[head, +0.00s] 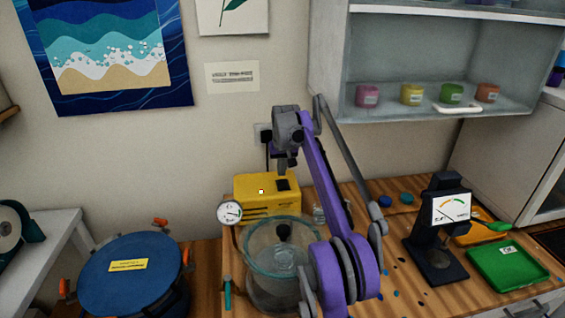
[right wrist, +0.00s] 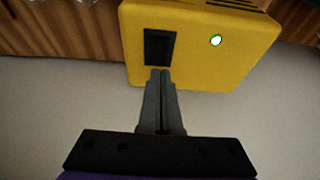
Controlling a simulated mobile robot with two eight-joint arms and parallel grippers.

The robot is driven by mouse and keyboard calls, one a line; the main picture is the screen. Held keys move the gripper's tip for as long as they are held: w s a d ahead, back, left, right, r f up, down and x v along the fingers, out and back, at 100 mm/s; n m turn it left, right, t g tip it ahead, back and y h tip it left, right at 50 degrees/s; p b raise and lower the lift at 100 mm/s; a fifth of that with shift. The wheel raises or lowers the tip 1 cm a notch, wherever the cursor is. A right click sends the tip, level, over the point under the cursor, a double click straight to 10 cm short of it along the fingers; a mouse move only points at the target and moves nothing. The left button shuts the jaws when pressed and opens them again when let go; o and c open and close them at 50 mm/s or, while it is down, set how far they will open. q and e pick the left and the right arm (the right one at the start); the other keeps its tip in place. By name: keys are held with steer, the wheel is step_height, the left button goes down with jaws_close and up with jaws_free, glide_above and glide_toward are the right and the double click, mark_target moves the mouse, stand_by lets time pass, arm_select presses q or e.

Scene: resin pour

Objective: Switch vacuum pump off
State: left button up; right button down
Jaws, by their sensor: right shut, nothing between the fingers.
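The yellow vacuum pump (head: 257,205) stands at the back of the wooden bench in the head view. It fills the top of the right wrist view (right wrist: 195,70). A black switch (right wrist: 159,47) sits on its top face, beside a small round light (right wrist: 215,40) that looks white with a green rim. My right gripper (right wrist: 161,72) is shut and empty, with its fingertips at the edge of the switch. Whether they touch it I cannot tell. In the head view the right gripper (head: 287,166) hangs just above the switch. My left gripper is not in view.
A clear glass chamber (head: 262,258) stands in front of the pump, with a round gauge (head: 229,212) beside it. A black meter (head: 437,225) and a green tray (head: 508,266) are at right. A blue round lid (head: 130,285) is at left. A wall cabinet (head: 430,65) hangs at upper right.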

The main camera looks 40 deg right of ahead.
mark_target(282, 184)
step_height(282, 184, down, 2)
steer(key=shift+f, duration=0.2)
steer(key=shift+w, duration=0.1)
steer(key=shift+d+f, duration=0.1)
steer(key=shift+w+f, duration=0.1)
stand_by(0.5)
steer(key=shift+s+a+b, duration=0.4)
steer(key=shift+s, duration=0.4)
